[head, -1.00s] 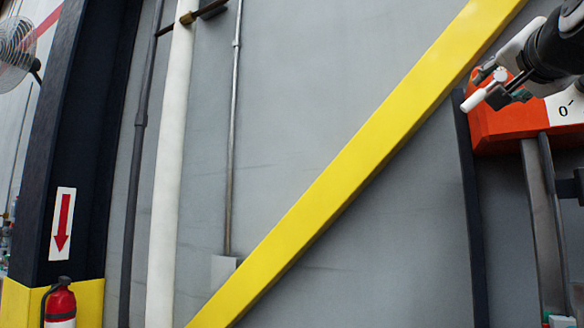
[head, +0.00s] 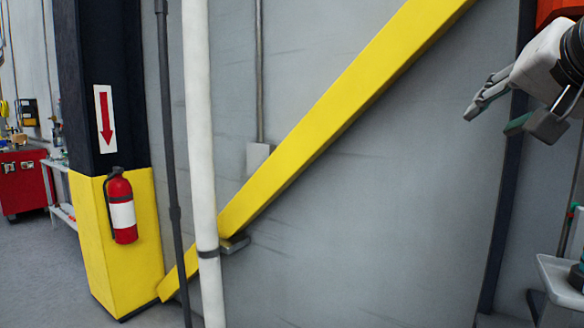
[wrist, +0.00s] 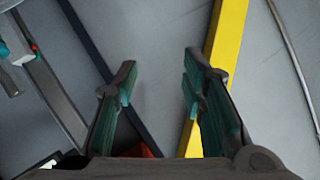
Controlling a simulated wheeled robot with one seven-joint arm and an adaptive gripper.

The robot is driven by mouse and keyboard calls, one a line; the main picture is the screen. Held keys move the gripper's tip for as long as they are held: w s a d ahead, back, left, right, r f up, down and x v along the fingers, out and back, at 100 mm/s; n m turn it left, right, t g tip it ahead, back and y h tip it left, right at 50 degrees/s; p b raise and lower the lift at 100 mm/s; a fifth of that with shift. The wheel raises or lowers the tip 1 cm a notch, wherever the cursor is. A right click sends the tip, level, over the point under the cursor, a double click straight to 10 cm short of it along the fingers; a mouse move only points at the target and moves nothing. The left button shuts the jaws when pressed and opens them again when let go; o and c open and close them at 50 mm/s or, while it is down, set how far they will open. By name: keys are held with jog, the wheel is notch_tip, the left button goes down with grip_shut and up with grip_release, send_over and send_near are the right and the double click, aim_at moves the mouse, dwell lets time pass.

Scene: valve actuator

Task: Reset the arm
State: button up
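My gripper (head: 500,108) is at the upper right of the head view, in front of the grey wall and right of the yellow diagonal beam (head: 345,100). Its fingers are spread apart with nothing between them. In the wrist view my gripper (wrist: 158,90) shows two teal-padded fingers wide apart, with only the grey wall behind the gap. An orange box (head: 556,10) shows in part at the top right corner of the head view, above my arm. Most of it is out of frame.
A red fire extinguisher (head: 121,207) hangs on a yellow-based dark column at left. A white pipe (head: 200,150) and dark pipes run up the wall. A grey shelf (head: 562,278) with items stands at lower right. The floor at lower left is clear.

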jog(key=s+a+f+n+g, duration=0.2)
jog(key=s+f, duration=0.3)
jog(key=f, duration=0.4)
jog(key=s+a+f+n+g+y, duration=0.1)
jog(key=s+a+f+n+g, duration=0.2)
jog(key=s+f, duration=0.3)
jog(key=s+a+f+n+g+y, duration=0.1)
jog(key=s+a+f+n+g, duration=0.2)
jog(key=f, duration=1.1)
jog(key=s+a+g, duration=0.1)
jog(key=s, duration=0.2)
jog(key=shift+s+p, duration=0.2)
jog(key=shift+p, duration=0.2)
jog(key=shift+o, duration=0.4)
